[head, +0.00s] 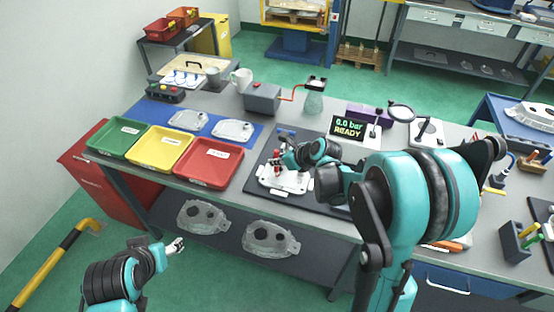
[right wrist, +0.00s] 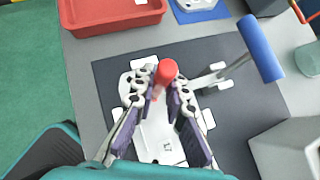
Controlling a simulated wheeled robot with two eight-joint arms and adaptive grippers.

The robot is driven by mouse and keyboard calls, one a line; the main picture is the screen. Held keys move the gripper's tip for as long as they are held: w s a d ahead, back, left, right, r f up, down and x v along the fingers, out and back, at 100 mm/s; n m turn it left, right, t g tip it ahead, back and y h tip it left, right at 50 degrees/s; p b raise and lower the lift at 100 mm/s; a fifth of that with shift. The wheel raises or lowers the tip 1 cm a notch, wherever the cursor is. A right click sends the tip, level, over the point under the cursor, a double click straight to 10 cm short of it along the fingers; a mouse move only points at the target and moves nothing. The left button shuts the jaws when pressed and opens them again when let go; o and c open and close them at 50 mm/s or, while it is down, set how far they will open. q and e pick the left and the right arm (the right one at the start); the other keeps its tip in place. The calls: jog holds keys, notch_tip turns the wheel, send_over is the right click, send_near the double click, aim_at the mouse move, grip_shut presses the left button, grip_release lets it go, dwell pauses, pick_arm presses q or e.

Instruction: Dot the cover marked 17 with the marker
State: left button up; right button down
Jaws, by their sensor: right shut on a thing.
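My right gripper (head: 279,168) is shut on a red marker, whose rounded red end (right wrist: 166,70) shows between the fingertips in the right wrist view (right wrist: 160,92). The marker is over a pale cover (head: 284,181) in a fixture on the dark mat; the cover also shows in the right wrist view (right wrist: 157,134). My fingers hide part of the cover, and I cannot tell whether the marker touches it. Two more covers (head: 188,120) (head: 233,130) lie on the blue mat. My left gripper (head: 176,245) is low in front of the bench, its fingers too small to judge.
Green (head: 118,138), yellow (head: 160,149) and red (head: 209,162) trays line the bench's left. A blue-handled clamp (right wrist: 260,48) stands beside the cover. Two castings (head: 203,217) (head: 270,239) lie on the lower shelf.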

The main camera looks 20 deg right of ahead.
aim_at(277, 151)
jog(key=shift+r+p, duration=2.45)
jog(key=shift+r, duration=1)
